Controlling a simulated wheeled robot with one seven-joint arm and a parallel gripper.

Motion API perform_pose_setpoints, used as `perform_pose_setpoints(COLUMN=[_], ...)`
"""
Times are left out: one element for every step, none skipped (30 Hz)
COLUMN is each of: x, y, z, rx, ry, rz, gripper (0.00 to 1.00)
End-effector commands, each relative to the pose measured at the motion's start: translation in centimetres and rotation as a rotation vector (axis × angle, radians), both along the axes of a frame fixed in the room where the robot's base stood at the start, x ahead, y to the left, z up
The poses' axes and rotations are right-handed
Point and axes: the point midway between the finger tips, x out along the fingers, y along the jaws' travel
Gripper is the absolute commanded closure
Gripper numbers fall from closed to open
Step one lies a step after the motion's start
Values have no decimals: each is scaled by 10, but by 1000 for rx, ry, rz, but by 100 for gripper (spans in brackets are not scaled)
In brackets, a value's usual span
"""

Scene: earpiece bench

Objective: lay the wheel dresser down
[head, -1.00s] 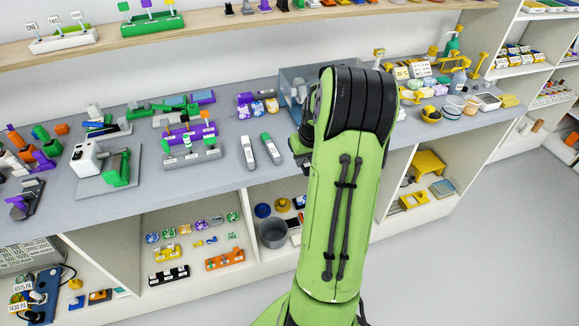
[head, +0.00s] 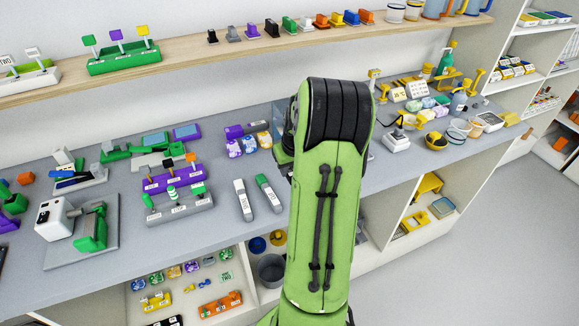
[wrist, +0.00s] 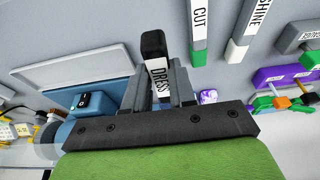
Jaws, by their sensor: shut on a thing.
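In the wrist view, my gripper (wrist: 161,82) is shut on the wheel dresser (wrist: 154,46), which has a black head and a white label reading DRESS. The dresser sticks out between the two grey fingers, over the grey bench; whether it touches the bench I cannot tell. In the head view, my arm hides the gripper and the dresser. Two bar-shaped sticks, labelled CUT (wrist: 198,25) and SHINE (wrist: 246,30), lie apart from the dresser on the bench. They also show in the head view left of my arm (head: 243,200).
A blue machine (wrist: 88,100) with a dark switch stands left of my gripper in the wrist view, beside a pale panel (wrist: 75,65). A purple rack (head: 172,178) and a grey rack (head: 178,207) stand left of the sticks.

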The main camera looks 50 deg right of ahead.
Motion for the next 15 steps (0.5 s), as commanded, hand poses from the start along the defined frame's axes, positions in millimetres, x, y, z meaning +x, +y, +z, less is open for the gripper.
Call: perform_pose_setpoints(x=[0,0,0,0,0,0,0,-1,-1,-1,-1,-1,-1,-1,-1], y=[0,0,0,0,0,0,0,0,0,0,0,0,1,1,1], z=[0,0,0,0,0,0,0,0,-1,-4,-6,-10,-13,-17,-23], rx=[-1,-1,-1,-1,-1,-1,-1,-2,-2,-1,-1,-1,-1,-1,-1], ry=[0,0,0,0,0,0,0,-1,-2,-2,-2,-2,-2,-2,-2], rz=[-1,-1,0,0,0,0,0,0,0,-1,-1,-1,0,0,0], gripper=[100,100,100,100,100,100,100,100,100,100,100,100,100,100,100])
